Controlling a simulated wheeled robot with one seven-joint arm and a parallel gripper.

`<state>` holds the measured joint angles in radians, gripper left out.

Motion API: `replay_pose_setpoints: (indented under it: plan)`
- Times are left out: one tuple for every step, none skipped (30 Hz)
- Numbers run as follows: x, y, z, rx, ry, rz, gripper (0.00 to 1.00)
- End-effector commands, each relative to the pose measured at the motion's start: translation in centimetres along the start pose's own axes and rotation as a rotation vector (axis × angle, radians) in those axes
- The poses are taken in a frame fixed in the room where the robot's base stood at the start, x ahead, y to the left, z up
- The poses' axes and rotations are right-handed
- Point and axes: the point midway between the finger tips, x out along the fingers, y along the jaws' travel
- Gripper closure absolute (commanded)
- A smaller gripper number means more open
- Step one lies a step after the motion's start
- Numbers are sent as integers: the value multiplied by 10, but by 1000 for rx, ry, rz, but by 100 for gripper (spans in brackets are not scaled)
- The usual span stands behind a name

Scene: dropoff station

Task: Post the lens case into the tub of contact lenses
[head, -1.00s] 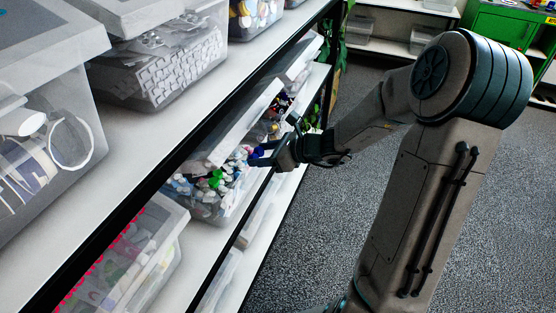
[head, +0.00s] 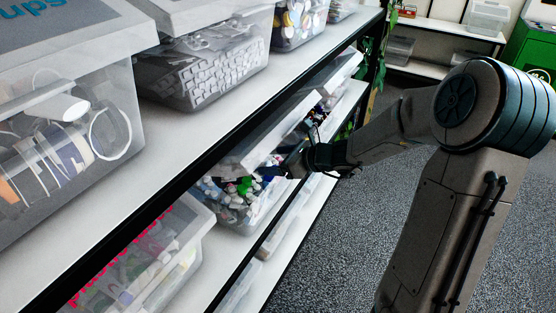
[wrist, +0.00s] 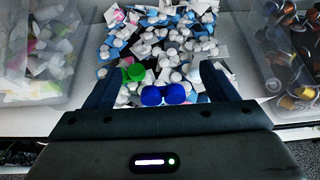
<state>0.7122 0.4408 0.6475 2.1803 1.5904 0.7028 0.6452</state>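The lens case (wrist: 165,94) is dark blue with two round caps. In the wrist view it lies over the near part of the tub's contents, between my fingers, with a gap on each side. The tub of contact lenses (head: 238,222) is a clear bin on the middle shelf, full of small white, blue and green pieces. My gripper (head: 290,165) is at the tub's open front, its fingers (wrist: 160,78) spread apart and touching nothing that I can see. Whether the case rests fully on the heap is hard to tell.
A green round-capped piece (wrist: 134,72) lies beside the case. Neighbouring clear bins stand close on the left (wrist: 35,75) and right (wrist: 290,60). The upper shelf (head: 150,150) overhangs the tub and holds more bins. Grey carpet (head: 345,240) lies open in front.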

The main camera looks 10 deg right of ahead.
Motion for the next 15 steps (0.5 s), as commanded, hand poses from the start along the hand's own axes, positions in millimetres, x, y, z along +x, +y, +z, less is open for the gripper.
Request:
replay_pose_setpoints:
  plan:
    - [0,0,0,0,0,0,22]
    - [0,0,0,0,0,0,22]
    - [0,0,0,0,0,0,22]
    - [0,0,0,0,0,0,22]
    - [0,0,0,0,0,0,22]
    - [0,0,0,0,0,0,22]
    - [-1,0,0,0,0,-1,22]
    - [-2,0,0,0,0,-1,22]
    - [-5,-1,0,-1,1,-3,22]
    - [-8,-1,0,-1,1,-4,22]
    - [-11,-1,0,-1,2,-4,22]
    - [-17,-1,0,-1,1,-5,22]
    - [-22,-1,0,-1,1,-5,22]
    - [-27,-1,0,-3,2,-6,22]
    - [-36,-2,0,-2,2,-7,22]
